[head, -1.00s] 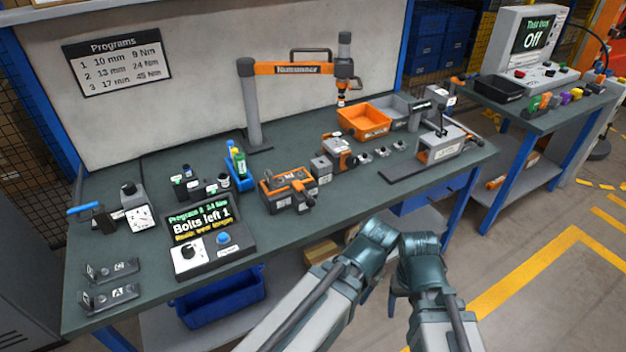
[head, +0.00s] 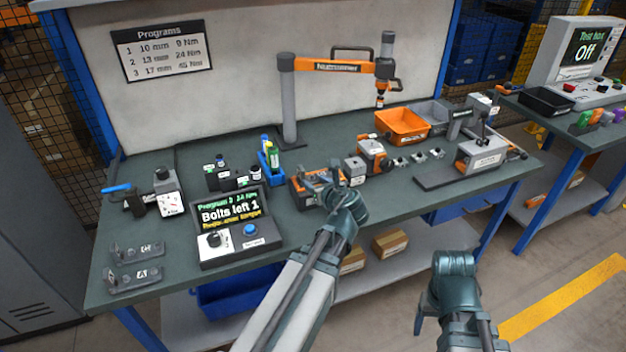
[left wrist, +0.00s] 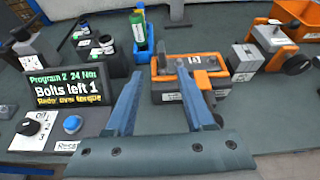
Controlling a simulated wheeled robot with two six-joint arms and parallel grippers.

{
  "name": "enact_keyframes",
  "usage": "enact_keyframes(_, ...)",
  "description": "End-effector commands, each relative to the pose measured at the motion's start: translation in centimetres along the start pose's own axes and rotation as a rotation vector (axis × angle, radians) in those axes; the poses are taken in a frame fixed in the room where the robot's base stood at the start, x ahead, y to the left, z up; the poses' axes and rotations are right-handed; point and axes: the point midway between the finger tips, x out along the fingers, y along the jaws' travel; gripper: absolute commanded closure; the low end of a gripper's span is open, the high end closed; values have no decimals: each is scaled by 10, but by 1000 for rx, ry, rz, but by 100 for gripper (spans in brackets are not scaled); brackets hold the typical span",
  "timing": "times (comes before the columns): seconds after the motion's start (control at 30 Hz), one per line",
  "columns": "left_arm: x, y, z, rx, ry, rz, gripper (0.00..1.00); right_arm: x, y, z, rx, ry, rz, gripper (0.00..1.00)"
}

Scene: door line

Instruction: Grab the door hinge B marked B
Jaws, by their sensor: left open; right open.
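Two grey metal hinge brackets lie at the bench's left front corner in the head view. The nearer one (head: 133,279) carries a label that looks like A. The label on the farther bracket (head: 137,253) is too small to read surely, so I cannot confirm it is the hinge marked B. Neither bracket shows in the left wrist view. My left gripper (head: 333,184) is open and empty over the bench's front middle, well right of the brackets. Its two fingers (left wrist: 160,72) are spread in the left wrist view. My right gripper (head: 424,318) is open, low in front of the bench.
A control box with a "Bolts left 1" screen (head: 229,208) stands between the brackets and my left gripper. An orange-and-black tool unit (head: 304,190) is close by my left gripper. A gauge device (head: 167,192) stands behind the brackets. An orange bin (head: 402,124) is farther right.

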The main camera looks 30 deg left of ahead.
Motion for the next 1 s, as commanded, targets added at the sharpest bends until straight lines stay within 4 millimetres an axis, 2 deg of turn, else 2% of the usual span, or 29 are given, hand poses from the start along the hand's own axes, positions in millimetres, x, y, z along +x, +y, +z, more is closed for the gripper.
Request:
enact_keyframes(0.17, 7, 0, 0, 9, -3, 1, 46, 4, 0, 0, 0, 0, 0, 29)
enact_keyframes(0.4, 53, -2, -2, 6, -2, 3, 46, 22, -2, -1, 0, 0, 0, 29)
enact_keyframes(0.6, 80, -1, -1, 6, -1, 1, 46, 31, -3, -2, 0, 0, 0, 29)
enact_keyframes(1.0, 92, -1, 1, 5, -1, 1, 46, 34, -3, -2, 0, 0, 0, 29)
